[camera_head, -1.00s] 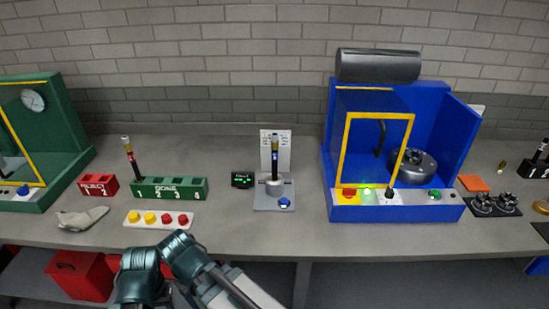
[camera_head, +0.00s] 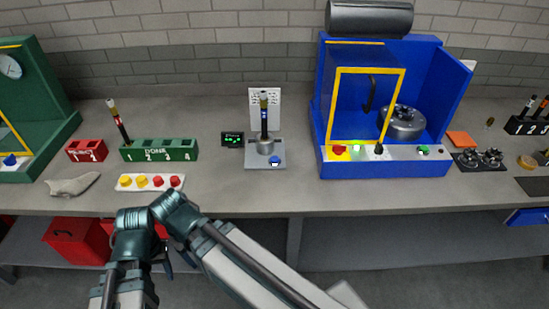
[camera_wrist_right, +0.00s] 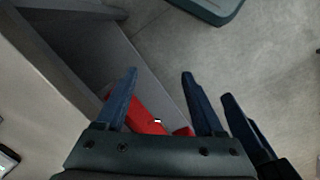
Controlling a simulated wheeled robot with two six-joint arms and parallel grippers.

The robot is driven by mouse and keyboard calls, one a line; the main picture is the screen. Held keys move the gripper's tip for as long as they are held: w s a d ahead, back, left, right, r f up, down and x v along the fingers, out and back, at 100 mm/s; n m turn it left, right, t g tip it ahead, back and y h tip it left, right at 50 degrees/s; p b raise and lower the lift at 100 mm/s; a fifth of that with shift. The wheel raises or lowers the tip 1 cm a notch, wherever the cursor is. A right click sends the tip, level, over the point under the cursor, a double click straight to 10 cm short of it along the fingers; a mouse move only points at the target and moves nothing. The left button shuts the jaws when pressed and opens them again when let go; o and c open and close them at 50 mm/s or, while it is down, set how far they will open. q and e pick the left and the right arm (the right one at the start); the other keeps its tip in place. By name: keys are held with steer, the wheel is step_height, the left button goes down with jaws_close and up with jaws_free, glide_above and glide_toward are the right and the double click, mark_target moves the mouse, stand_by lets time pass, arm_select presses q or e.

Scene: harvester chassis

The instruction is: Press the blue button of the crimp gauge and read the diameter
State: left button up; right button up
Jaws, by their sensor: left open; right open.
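The crimp gauge (camera_head: 252,152) stands on the bench at the middle of the head view. Its blue button (camera_head: 275,161) sits at the front right of its grey base, with no gripper near it. A dark hose (camera_head: 264,118) with a tan end stands upright in the gauge. A small black display (camera_head: 232,139) to its left shows green text too small to read. My left gripper (camera_head: 166,264) is open, low in front of the bench and partly hidden by arm links. My right gripper (camera_wrist_right: 159,72) is open and empty in the right wrist view.
A green rack (camera_head: 160,151), a red rack (camera_head: 87,151) and a white strip of yellow and red buttons (camera_head: 150,182) lie left of the gauge. A blue machine (camera_head: 400,165) with a yellow-framed door stands right. Bench in front of the gauge is clear.

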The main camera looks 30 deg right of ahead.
jaws_close()
stand_by(1.7)
